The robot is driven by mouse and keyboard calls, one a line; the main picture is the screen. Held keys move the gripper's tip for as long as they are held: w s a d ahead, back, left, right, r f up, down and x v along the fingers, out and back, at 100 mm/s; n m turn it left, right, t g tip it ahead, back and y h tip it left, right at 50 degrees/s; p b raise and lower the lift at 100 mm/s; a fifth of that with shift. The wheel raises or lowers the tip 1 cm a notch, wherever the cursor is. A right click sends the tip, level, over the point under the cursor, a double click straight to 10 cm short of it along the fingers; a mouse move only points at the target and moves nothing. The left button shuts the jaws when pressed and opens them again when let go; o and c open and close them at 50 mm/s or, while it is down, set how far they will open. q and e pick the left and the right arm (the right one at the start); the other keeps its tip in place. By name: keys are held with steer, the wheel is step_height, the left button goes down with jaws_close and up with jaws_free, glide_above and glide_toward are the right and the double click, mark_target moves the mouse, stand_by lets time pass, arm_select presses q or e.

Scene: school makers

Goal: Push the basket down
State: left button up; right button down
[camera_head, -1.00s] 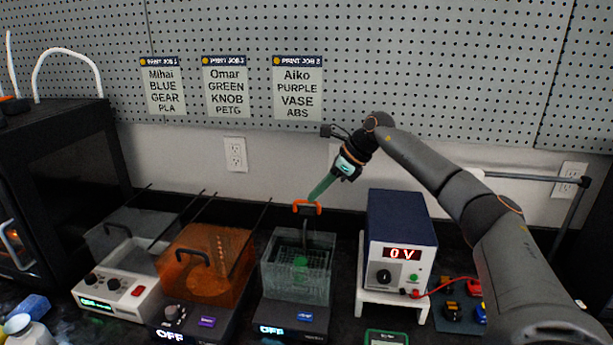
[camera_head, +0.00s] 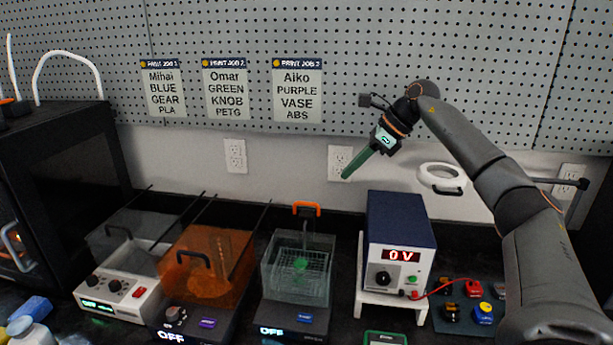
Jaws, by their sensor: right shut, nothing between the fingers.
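The basket (camera_head: 285,272) is a wire mesh basket inside the clear tank (camera_head: 268,285) at the middle bottom. A green part (camera_head: 299,264) lies in it. Its orange handle (camera_head: 306,208) stands up above the tank's back rim. My right gripper (camera_head: 347,176) is shut and empty, in the air up and to the right of the handle, apart from it and in front of the wall. My left gripper is not in view.
An orange tank (camera_head: 200,262) and a grey tank with a white base (camera_head: 120,300) stand to the left. A blue power supply (camera_head: 402,230) reading 0 V stands to the right on a white stand (camera_head: 372,302). A black printer (camera_head: 60,160) is at far left.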

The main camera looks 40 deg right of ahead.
steer(key=shift+v, duration=2.05)
